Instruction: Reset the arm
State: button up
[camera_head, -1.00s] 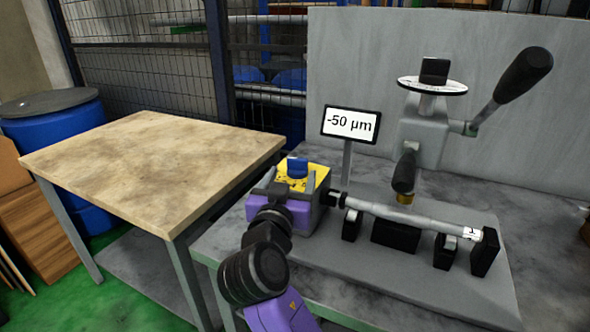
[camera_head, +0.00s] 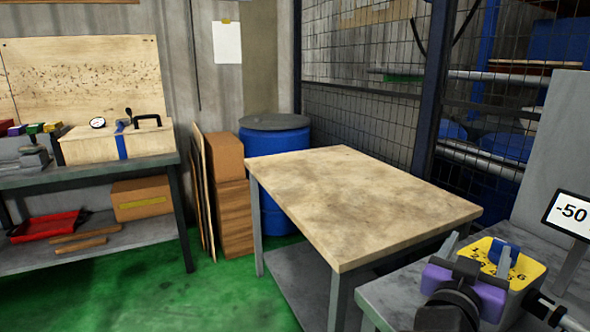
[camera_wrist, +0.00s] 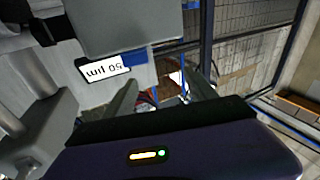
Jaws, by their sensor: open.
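My gripper (camera_head: 477,250) shows at the lower right in the head view, with a purple body and two grey fingers apart. It overlaps the near left side of a yellow numbered box (camera_head: 526,270) with a blue knob (camera_head: 506,250). From this view I cannot tell whether it touches the box. In the wrist view the fingers (camera_wrist: 160,90) stand apart with nothing held between them. My arm's lower links are cut off by the bottom edge of the head view.
A bare wooden-topped table (camera_head: 360,195) stands left of the gripper. A blue barrel (camera_head: 270,165) and a bench (camera_head: 110,172) with a wooden case (camera_head: 95,150) are farther left. Green floor (camera_head: 235,290) lies between.

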jog(key=s+a+f+n+t+y+p, duration=0.2)
jog(key=s+a+f+n+t+y, duration=0.1)
jog(key=s+a+n+y, duration=0.25)
jog(key=s+a+f+n+t+y+p, duration=0.2)
jog(key=a+f+n+t+y, duration=0.3)
jog(key=a, duration=0.4)
jog(key=s+a+f+m+g+y+p, duration=0.1)
jog(key=s+g+y+p, duration=0.2)
jog(key=s, duration=2.7)
jog(key=g+p, duration=0.2)
jog(key=p, duration=0.2)
jog(key=shift+s+a+m+g, duration=0.2)
jog(key=shift+s+m+g, duration=0.15)
jog(key=shift+g, duration=0.05)
jog(key=shift+y, duration=0.25)
jog(key=shift+c, duration=0.3)
